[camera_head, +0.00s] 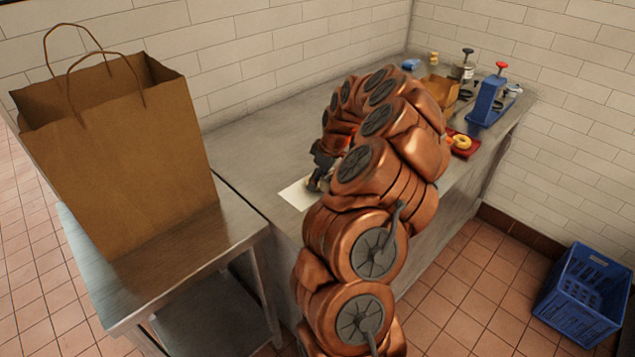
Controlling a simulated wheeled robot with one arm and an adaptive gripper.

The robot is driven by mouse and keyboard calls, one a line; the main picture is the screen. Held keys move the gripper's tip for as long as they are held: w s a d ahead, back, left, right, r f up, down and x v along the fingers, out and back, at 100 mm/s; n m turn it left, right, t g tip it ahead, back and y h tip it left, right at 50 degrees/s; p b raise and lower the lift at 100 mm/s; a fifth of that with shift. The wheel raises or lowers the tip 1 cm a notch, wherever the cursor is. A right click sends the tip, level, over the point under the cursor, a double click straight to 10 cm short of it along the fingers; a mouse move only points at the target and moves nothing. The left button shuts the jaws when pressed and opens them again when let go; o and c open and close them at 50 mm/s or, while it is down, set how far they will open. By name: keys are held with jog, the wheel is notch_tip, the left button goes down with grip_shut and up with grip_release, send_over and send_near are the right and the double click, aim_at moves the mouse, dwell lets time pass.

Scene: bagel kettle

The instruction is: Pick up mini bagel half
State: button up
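A small golden ring-shaped piece that looks like a bagel half (462,142) lies on a red tray (468,150) near the right part of the metal counter. An orange-yellow item beside it is partly hidden by my arm. My gripper (318,180) is at the left of my copper-coloured arm, low over the counter near a pale sheet. It is well to the left of the tray. It is small and dark in this view, so I cannot tell whether its fingers are open or shut. Anything between the fingers is hidden.
The pale sheet (297,194) lies at the counter's front edge. A blue device with a red knob (488,100), a cardboard box (440,92) and a dark-topped container (466,68) stand at the back right. A brown paper bag (120,160) stands on a left side table. A blue crate (582,300) is on the floor.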

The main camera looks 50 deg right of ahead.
jog(key=shift+r, duration=0.15)
notch_tip(320, 180, up, 10)
jog(key=b, duration=0.3)
dwell(0.4)
